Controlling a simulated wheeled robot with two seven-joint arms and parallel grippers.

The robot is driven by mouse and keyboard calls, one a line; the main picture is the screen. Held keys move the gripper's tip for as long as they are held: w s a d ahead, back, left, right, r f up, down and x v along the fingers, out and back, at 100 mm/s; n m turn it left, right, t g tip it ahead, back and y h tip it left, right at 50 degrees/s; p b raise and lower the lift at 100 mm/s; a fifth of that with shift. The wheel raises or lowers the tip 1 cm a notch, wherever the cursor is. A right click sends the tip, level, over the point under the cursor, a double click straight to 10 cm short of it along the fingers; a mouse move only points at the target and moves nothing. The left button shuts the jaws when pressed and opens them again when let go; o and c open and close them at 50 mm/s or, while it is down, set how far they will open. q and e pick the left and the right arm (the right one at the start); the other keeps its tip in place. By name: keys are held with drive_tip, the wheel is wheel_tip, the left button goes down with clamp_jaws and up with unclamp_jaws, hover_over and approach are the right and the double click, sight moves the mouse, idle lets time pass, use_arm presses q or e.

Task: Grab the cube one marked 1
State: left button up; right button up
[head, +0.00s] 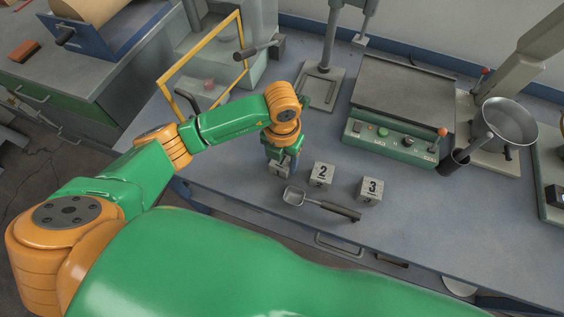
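Three small grey cubes stand in a row on the bench. The cube marked 2 (321,175) and the cube marked 3 (369,190) show their black numbers clearly. The leftmost cube (279,171) sits under my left gripper (281,161), which points down over it and hides its top and part of its sides. It looks to be cube one, though its mark is hardly readable. The fingers are at the cube; whether they press on it or stand apart from it cannot be told. My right gripper is not in view.
A metal scoop (325,205) lies just in front of the cubes. Behind them stands a green-fronted hot plate (390,143). A yellow frame (203,62) stands at the back left, a steel pan (509,120) at the right. The bench (440,215) is clear right of cube 3.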

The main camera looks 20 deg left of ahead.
use_arm(q)
clamp_jaws()
